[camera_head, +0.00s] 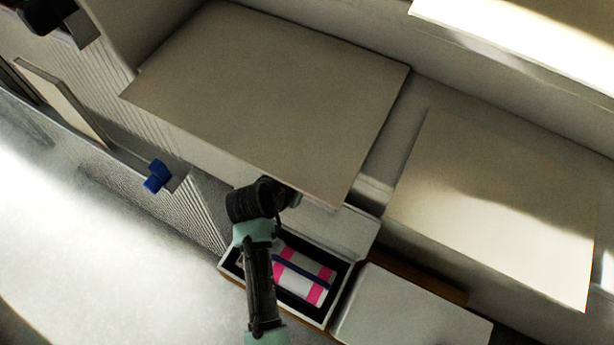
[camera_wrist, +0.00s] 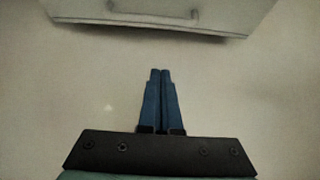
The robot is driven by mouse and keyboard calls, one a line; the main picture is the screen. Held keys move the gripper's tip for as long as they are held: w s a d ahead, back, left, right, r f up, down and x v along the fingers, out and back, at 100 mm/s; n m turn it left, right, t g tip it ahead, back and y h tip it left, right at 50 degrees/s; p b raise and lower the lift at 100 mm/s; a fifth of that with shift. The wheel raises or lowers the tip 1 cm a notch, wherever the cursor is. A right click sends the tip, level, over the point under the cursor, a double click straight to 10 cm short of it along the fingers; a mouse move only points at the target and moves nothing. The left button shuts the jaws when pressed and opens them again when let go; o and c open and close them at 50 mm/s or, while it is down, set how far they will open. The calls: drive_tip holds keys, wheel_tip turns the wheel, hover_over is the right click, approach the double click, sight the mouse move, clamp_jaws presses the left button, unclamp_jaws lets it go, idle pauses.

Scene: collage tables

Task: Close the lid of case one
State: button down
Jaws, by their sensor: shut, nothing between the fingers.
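An open case (camera_head: 341,289) with a dark inside stands at the lower middle of the head view. A white and pink item with a dark blue strip lies in it. Its pale lid (camera_head: 345,230) is raised at the far side, partly hidden by my arm. A shut pale case (camera_head: 410,312) is beside it on the right. I see no label telling which is case one. My gripper (camera_wrist: 160,72) is shut and empty in the wrist view, over a plain pale surface. A grey panel with a handle (camera_wrist: 150,12) lies ahead of its fingertips. My fingers cannot be made out in the head view.
A large beige tabletop (camera_head: 280,95) lies beyond the cases, and another pale tabletop (camera_head: 500,200) is to the right. Both look bare. A blue object (camera_head: 157,177) is at the left by a ribbed wall. My arm crosses the left part of the open case.

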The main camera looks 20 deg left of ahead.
sight(308, 212)
drive_tip(key=b+x, duration=0.1)
drive_tip(key=x, duration=0.8)
drive_tip(key=shift+f+b, duration=0.15)
drive_tip(key=shift+b, duration=0.25)
drive_tip(key=s, duration=0.2)
drive_tip(key=s+p, duration=0.1)
drive_tip(key=shift+a+f, duration=0.25)
drive_tip(key=shift+s+a+f, duration=0.1)
drive_tip(key=shift+s+f, duration=0.1)
drive_tip(key=shift+s, duration=0.3)
drive_tip(key=shift+f, duration=0.1)
